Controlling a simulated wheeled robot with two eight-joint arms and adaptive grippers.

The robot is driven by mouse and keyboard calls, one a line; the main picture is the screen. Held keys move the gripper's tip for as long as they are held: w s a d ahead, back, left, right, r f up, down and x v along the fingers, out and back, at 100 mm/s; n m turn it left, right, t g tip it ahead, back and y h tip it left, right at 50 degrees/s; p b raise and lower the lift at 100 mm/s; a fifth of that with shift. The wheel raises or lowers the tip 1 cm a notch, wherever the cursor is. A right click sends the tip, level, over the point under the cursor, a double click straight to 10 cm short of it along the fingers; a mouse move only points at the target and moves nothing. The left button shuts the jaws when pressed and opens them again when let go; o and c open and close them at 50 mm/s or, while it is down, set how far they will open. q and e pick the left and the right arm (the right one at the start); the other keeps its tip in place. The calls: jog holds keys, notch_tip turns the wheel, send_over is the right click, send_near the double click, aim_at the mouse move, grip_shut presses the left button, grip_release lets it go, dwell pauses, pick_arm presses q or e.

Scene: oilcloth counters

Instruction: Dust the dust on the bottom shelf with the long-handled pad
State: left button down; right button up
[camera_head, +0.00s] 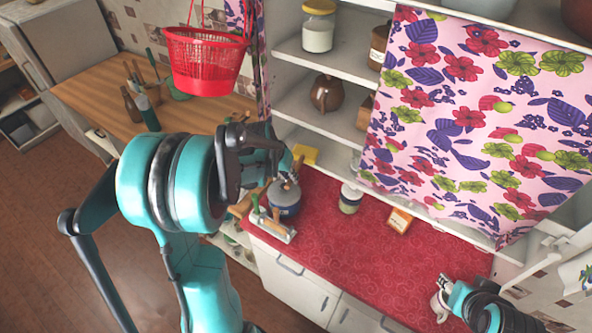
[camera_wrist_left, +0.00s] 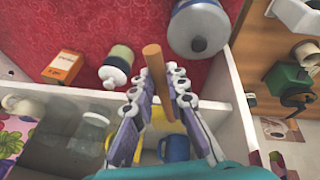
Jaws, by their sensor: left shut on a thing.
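My left gripper (camera_head: 291,176) is shut on the wooden handle (camera_wrist_left: 154,66) of the long-handled pad. The handle stands out between the fingertips in the left wrist view. The yellow pad (camera_head: 306,153) shows beyond the gripper at the left end of the bottom shelf (camera_head: 341,157). In the left wrist view the pad is partly hidden behind the fingers. I cannot make out dust, or whether the pad touches the shelf. My right gripper (camera_head: 445,283) is at the lower right, close to a small whitish jug (camera_head: 438,306); its jaws are too small to read.
A lidded pot (camera_head: 284,200), a jar (camera_head: 350,199) and an orange box (camera_head: 399,220) stand on the red counter (camera_head: 350,255) before the shelf. A blue mug (camera_wrist_left: 174,148) and glass jar (camera_wrist_left: 90,132) are inside the shelf. A floral curtain (camera_head: 470,120) covers the right side.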

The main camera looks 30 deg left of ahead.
pick_arm(q)
jog(key=s, duration=0.7)
jog(key=shift+a, duration=0.3)
jog(key=shift+s, duration=0.15)
